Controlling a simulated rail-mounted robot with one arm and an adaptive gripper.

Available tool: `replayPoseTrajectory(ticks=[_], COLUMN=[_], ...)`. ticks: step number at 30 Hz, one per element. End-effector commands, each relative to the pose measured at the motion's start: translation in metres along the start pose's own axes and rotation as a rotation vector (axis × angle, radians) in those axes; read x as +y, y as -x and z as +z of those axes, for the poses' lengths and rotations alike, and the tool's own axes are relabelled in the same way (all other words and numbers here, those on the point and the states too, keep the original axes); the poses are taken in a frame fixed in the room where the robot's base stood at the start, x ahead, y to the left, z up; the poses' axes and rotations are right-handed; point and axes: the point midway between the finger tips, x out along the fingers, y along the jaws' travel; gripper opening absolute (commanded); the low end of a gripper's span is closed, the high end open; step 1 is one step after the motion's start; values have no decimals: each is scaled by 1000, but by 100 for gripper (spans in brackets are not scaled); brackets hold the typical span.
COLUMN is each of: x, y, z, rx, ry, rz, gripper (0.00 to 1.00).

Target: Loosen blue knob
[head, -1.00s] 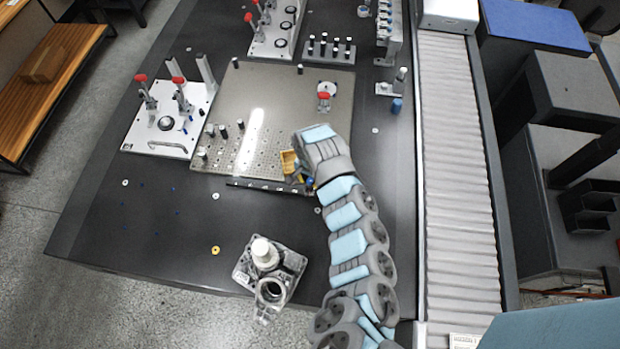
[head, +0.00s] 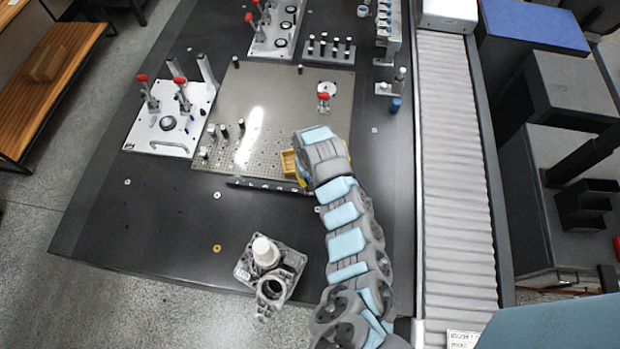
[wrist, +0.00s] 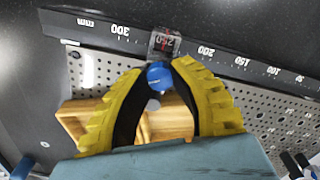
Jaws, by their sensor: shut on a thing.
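The blue knob (wrist: 159,76) shows in the wrist view, between the tips of my gripper (wrist: 158,80). My gripper has two yellow, ribbed fingers with dark inner pads, and they are closed around the knob. The knob sits beside a small clear window with a red line and digits (wrist: 164,43), on a dark graduated rail (wrist: 125,33). In the head view my gripper (head: 303,180) is at the right end of this rail (head: 262,185), and my arm hides the knob there.
A wooden block (wrist: 170,122) lies under my gripper; it also shows in the head view (head: 289,162). The perforated plate (head: 225,155) lies behind the rail. A metal housing (head: 268,268) stands near the table's front edge. A roller conveyor (head: 455,180) runs on the right.

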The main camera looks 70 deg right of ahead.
Motion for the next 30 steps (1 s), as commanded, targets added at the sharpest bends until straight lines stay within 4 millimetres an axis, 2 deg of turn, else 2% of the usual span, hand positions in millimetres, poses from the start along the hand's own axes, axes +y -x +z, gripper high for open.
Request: replayPoseTrajectory(ticks=[9,26,27,29,30], x=[0,0,0,0,0], y=[0,0,0,0,0], z=[0,0,0,0,0], rx=[-1,0,0,0,0], ry=[125,150,150,150,150], rz=[0,-1,-1,-1,-1], gripper=[0,0,34,52,54])
